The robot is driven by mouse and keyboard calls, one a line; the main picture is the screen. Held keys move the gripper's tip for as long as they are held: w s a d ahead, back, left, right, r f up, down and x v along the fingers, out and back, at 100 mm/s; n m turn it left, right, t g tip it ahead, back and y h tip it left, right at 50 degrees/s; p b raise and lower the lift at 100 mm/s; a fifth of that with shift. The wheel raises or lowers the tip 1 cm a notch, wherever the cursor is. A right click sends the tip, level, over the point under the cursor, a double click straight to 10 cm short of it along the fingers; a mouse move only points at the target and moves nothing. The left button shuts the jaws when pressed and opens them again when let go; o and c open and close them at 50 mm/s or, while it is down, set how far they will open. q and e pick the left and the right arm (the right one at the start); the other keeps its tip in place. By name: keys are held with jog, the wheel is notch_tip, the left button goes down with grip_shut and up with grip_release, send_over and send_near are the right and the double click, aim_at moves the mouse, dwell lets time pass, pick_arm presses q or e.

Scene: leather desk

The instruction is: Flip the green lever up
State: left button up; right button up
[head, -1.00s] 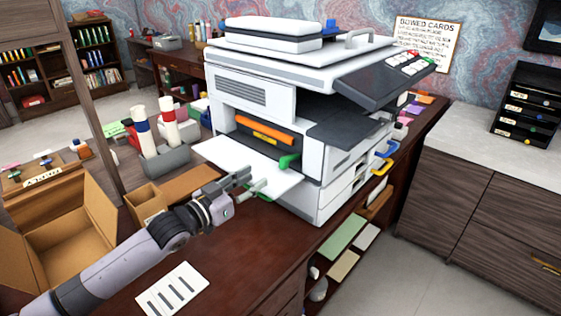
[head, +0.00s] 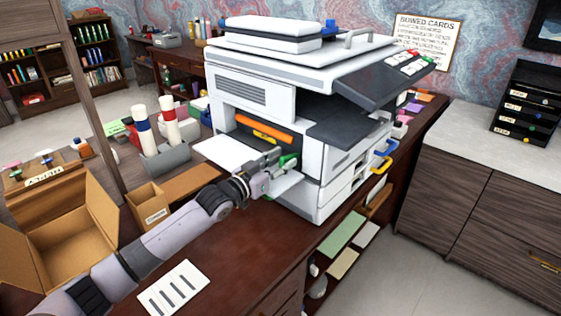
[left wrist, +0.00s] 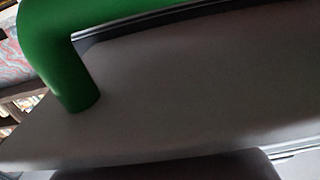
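The green lever (head: 288,161) sits in the open front of the white printer (head: 254,103), low and near the right end of the opening. My left gripper (head: 278,168) is right at the lever, its fingers over the white front panel and covering part of the lever. Whether the fingers touch the lever or are closed cannot be told. In the left wrist view the lever (left wrist: 62,62) is large and close at the upper left, a bent green bar with its rounded end pointing down. My right gripper is not in view.
An orange bar (head: 264,131) lies inside the opening. The white front panel (head: 222,152) sticks out under my gripper. A grey holder (head: 167,160) with rolls and an open cardboard box (head: 75,240) stand at the left. The desk front (head: 235,250) is mostly clear.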

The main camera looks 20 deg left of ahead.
pick_arm(q)
jog(key=shift+c, duration=0.2)
grip_shut()
dwell(0.6)
